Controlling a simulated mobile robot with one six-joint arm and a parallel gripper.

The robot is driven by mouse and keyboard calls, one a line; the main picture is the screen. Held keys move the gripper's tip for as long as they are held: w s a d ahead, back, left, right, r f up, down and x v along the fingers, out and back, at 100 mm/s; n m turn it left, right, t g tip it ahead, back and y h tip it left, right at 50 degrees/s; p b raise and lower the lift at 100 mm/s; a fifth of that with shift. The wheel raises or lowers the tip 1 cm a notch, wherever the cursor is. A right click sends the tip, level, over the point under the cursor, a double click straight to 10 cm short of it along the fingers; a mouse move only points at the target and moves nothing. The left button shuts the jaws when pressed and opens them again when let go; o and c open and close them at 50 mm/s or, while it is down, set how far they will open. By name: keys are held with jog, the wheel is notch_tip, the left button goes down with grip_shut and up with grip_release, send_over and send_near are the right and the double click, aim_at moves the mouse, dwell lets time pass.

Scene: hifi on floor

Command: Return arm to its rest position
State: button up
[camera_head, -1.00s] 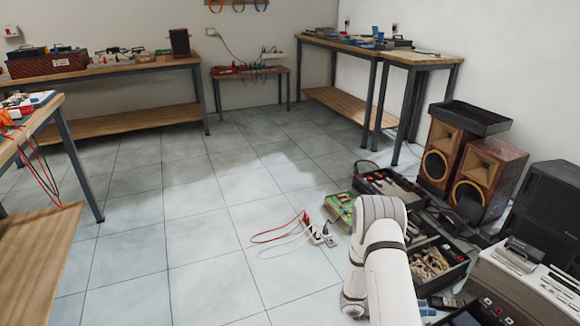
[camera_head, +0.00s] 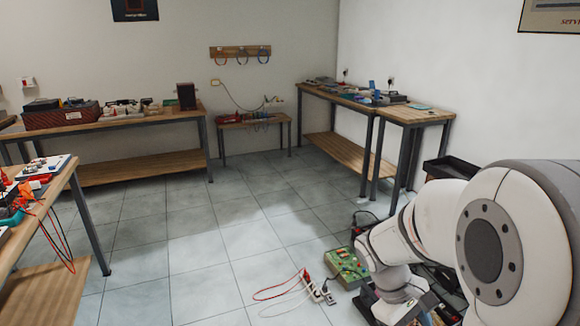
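My white arm (camera_head: 435,215) fills the right side of the head view, with a large round joint close to the camera. The arm bends, and its far part points down over the boxes on the floor. The lower end of the arm is near the right bottom edge. I cannot make out the gripper's fingers, so whether it is open or shut, or holds anything, does not show.
Workbenches stand along the walls, with a near bench (camera_head: 45,190) at left. The tiled floor (camera_head: 190,240) in the middle is clear. The arm hides most of the right-hand clutter.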

jog(key=s+a+r+m+t+y+p, duration=0.2)
jog(key=s+a+r+p, duration=0.1)
jog(key=r, duration=0.5)
jog(key=s+a+r+m+t+y+p, duration=0.2)
jog(key=a+r+m+t+y+p, duration=0.1)
jog(key=a+r+p, duration=0.2)
notch_tip(320, 180, up, 3)
jog(key=shift+s+a+f+m, duration=0.1)
jog(key=shift+s+a+m, duration=0.25)
jog(key=shift+a, duration=0.25)
jog(key=shift+s+a+t, duration=0.1)
jog(key=shift+a+t, duration=0.1)
jog(key=shift+t, duration=0.1)
jog(key=shift+c, duration=0.2)
